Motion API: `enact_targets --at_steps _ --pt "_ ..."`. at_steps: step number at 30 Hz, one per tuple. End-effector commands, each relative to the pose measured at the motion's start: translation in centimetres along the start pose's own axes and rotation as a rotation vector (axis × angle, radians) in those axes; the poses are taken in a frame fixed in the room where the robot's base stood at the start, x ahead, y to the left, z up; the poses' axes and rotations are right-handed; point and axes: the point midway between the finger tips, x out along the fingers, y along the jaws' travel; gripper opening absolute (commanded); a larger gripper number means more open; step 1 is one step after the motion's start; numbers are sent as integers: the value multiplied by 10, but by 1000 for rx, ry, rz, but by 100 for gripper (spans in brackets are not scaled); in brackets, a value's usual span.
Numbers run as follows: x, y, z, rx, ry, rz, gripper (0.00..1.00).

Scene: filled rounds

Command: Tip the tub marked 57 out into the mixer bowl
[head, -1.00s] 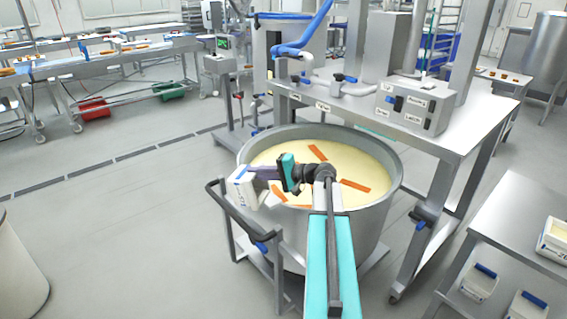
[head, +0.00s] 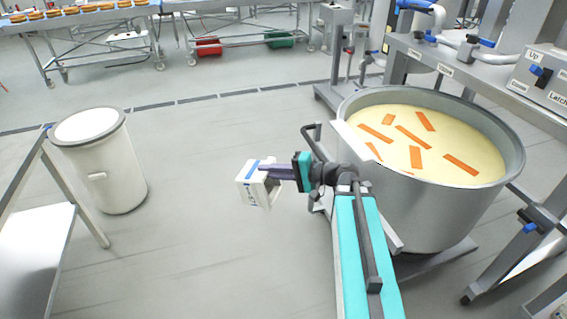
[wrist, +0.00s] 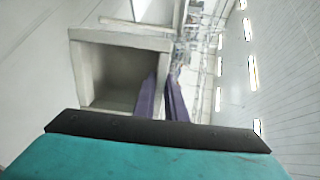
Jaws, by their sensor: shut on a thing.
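My gripper (head: 264,171) is shut on a white tub (head: 250,188) with blue marks. Its number is not legible. The tub is held tilted over open floor, left of the mixer bowl and apart from it. In the wrist view, the purple fingers (wrist: 168,82) grip the tub's wall, and its grey inside (wrist: 112,75) looks empty. The big steel mixer bowl (head: 425,215) stands at the right, holding a pale yellow mass (head: 440,140) with several orange strips lying on it.
A white round bin (head: 105,170) stands at the left beside a steel table (head: 35,245). A steel frame with a control box (head: 540,75) is right of the bowl. Conveyor tables with round food items (head: 85,10) are at the back. The floor between bin and bowl is clear.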

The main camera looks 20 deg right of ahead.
Motion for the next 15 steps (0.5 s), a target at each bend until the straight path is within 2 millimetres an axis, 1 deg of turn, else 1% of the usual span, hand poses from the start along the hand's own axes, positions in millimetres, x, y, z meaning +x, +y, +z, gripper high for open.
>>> enact_targets --at_steps 1,6,15 --pt "6 12 6 -1 -8 -1 0" --pt "16 23 16 -5 -26 -1 0" --pt "19 24 19 -7 -31 -1 0"
